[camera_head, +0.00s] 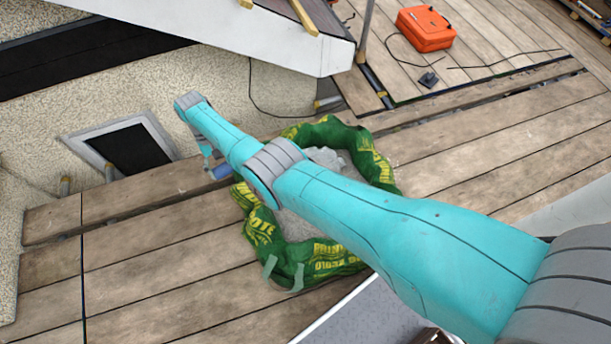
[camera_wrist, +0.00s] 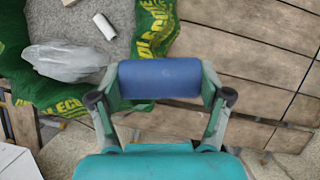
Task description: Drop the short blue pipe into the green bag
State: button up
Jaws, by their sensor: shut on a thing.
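The short blue pipe (camera_wrist: 160,78) lies crosswise between the fingers of my gripper (camera_wrist: 160,88) in the wrist view. The gripper is shut on it, one finger at each end. In the head view the blue pipe (camera_head: 221,171) shows small below the far end of my arm, just left of the bag's rim. The green bag (camera_head: 262,232) with yellow lettering stands open on the planks, its middle partly hidden by my arm. In the wrist view the bag (camera_wrist: 155,25) is beyond and left of the pipe. Inside it are a clear plastic bag (camera_wrist: 65,62) and a white cylinder (camera_wrist: 104,26).
An orange case (camera_head: 425,28) with a black cable stands on the planks at the upper right. A rough wall with a dark framed window (camera_head: 130,147) is at the left. A white slab edge (camera_head: 230,35) juts in at the top. Planks (camera_head: 150,285) left of the bag are clear.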

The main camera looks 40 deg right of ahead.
jog(key=s+d+f+m+t+y, duration=0.1)
jog(key=s+d+f+m+t, duration=0.2)
jog(key=s+d+f+m, duration=0.5)
jog(key=s+d+f+m+t, duration=0.1)
jog(key=s+d+m+t, duration=0.3)
jog(key=d+m, duration=0.85)
jog(key=s+d+f+m+t+y, duration=0.15)
jog(key=s+d+f+m, duration=0.35)
jog(key=s+d+m, duration=0.5)
jog(key=d+x, duration=0.1)
jog(key=x, duration=0.5)
jog(key=shift+d+f+n, duration=0.15)
jog(key=shift+d+n, duration=0.3)
jog(key=shift+d, duration=0.2)
jog(key=shift+h, duration=0.25)
jog(key=o, duration=0.9)
jog(key=shift+o, duration=0.2)
jog(key=v, duration=1.2)
